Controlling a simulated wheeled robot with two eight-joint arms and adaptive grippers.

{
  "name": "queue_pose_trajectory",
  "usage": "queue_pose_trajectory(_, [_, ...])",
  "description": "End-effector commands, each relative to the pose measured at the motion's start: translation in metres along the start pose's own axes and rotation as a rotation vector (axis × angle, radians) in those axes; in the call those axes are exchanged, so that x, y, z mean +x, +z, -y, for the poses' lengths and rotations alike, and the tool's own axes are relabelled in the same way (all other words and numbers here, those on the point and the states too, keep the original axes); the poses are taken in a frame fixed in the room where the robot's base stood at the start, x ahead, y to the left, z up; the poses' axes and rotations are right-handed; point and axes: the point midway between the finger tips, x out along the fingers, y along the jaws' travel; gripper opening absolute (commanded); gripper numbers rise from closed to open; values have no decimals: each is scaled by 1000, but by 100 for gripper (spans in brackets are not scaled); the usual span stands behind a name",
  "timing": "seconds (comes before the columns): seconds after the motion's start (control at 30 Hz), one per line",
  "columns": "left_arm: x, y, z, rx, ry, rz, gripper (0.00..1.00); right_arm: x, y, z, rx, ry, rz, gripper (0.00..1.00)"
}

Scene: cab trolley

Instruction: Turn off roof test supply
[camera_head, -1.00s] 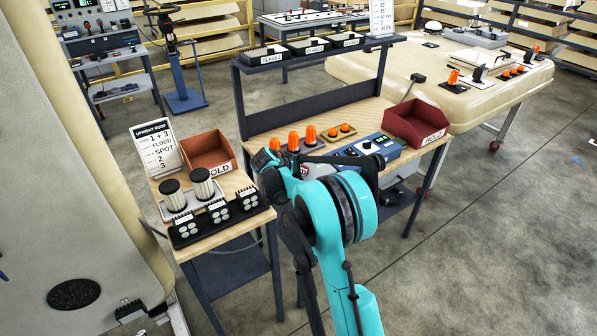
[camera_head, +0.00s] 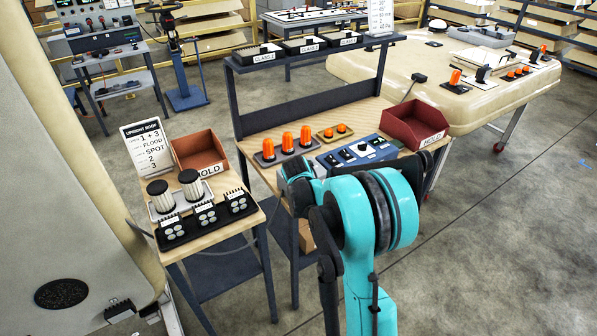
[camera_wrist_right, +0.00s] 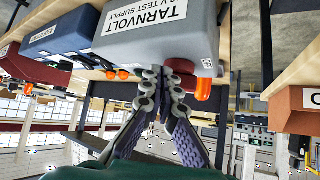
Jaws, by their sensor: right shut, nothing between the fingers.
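The grey test supply (camera_wrist_right: 160,32), labelled TARNVOLT, appears upside down at the top of the right wrist view. A red part (camera_wrist_right: 181,68) and an orange-red cylinder (camera_wrist_right: 203,89) sit at its lower edge. My right gripper (camera_wrist_right: 158,78) is shut and empty, its fingertips close to that edge and just left of the red part. I cannot tell whether they touch it. In the head view my right arm covers the gripper and most of the supply. My left gripper is not in view.
A blue switch panel (camera_head: 357,151), three orange beacons (camera_head: 287,143) and a red HOLD bin (camera_head: 414,124) stand on the bench. Floor at right is clear.

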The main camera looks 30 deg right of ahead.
Motion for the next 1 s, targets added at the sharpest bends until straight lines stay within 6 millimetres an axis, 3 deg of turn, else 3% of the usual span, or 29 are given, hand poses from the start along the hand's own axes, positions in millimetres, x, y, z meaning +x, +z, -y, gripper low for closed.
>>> queue_pose_trajectory(0.37, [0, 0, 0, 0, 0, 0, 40, 0, 0, -3, 4, 5, 0, 0])
queue_pose_trajectory(1.0, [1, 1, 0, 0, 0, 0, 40, 7, -8, 13, 4, 0, -5, 0])
